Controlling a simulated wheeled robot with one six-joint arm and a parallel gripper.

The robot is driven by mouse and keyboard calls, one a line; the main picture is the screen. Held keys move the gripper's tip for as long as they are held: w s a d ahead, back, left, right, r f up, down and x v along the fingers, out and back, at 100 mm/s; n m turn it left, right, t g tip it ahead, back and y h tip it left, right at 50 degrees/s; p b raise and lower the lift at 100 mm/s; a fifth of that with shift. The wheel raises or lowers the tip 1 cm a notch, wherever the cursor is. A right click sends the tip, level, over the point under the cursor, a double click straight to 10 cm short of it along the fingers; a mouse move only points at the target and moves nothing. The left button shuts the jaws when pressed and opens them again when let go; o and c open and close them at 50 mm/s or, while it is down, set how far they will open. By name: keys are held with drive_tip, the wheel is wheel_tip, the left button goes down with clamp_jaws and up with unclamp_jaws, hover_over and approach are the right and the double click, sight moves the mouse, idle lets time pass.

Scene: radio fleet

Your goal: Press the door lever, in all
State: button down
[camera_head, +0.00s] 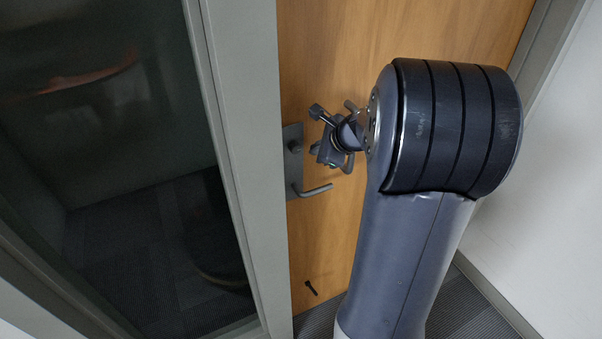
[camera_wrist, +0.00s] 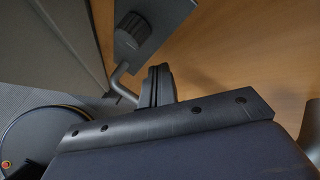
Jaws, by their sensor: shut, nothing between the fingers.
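The metal door lever (camera_head: 315,190) sticks out to the right from the lower part of a grey plate (camera_head: 293,160) on the wooden door (camera_head: 330,235). A round knob (camera_head: 295,146) sits above it on the plate. My gripper (camera_head: 322,138) is in front of the door, above and a little right of the lever in the head view. In the wrist view the shut, empty fingers (camera_wrist: 157,86) are close to the lever (camera_wrist: 122,82), whose far part is hidden behind them. I cannot tell whether they touch it.
A grey frame post (camera_head: 243,150) and a dark glass panel (camera_head: 110,130) stand left of the door. A white wall (camera_head: 555,190) is at the right. A small dark piece (camera_head: 311,288) shows low at the door. Grey carpet (camera_head: 478,312) lies below.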

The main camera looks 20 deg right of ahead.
idle(0.4)
wheel_tip(320, 180, down, 9)
drive_tip(key=b, duration=0.8)
drive_tip(key=shift+r, duration=0.1)
idle(1.6)
drive_tip(key=shift+f+b, duration=0.35)
drive_tip(key=shift+f, duration=0.05)
drive_tip(key=shift+f+b, duration=0.85)
drive_tip(key=shift+f, duration=0.1)
idle(0.9)
drive_tip(key=shift+r, duration=0.1)
idle(0.5)
drive_tip(key=shift+r+p, duration=1.3)
drive_tip(key=shift+r, duration=0.05)
drive_tip(key=shift+r, duration=0.1)
